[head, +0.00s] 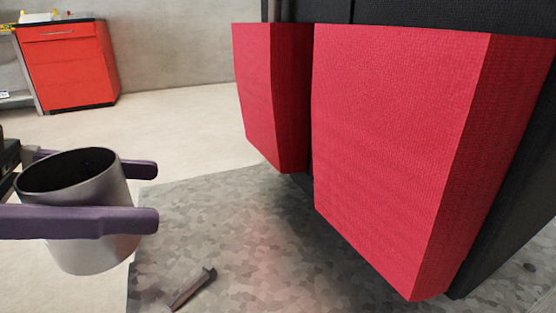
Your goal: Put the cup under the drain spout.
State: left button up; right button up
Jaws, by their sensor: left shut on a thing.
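My left gripper (150,195), with purple fingers, is shut on a grey metal cup (92,245) at the left of the head view. One finger passes in front of the cup and the other behind it. The cup is nearly upright, its open, dark mouth facing up, and it appears held above the floor. I cannot make out a drain spout for certain. A small grey-brown bar with a bent end (190,290) shows at the bottom, on or over the mottled grey surface; I cannot tell what it is. My right gripper is out of view.
Two large red blocks (390,130) (262,95) jut from a dark machine body (430,14) at the right. The mottled grey slab (230,225) lies below them. Pale floor (180,140) is clear behind the cup. A red cabinet (68,65) stands far left by the wall.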

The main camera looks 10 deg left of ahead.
pick_arm(q)
jog(key=w+d, duration=0.1)
jog(key=d, duration=0.1)
jog(key=w+d, duration=0.2)
jog(key=d, duration=0.1)
jog(key=w+d, duration=0.2)
jog(key=shift+d+r+p, duration=0.1)
jog(key=shift+d+p, duration=0.15)
jog(key=shift+p, duration=0.1)
jog(key=shift+f+b, duration=0.3)
jog(key=shift+b, duration=0.05)
jog(key=shift+r, duration=0.1)
jog(key=shift+a, duration=0.1)
jog(key=shift+f, duration=0.2)
jog(key=o, duration=1.3)
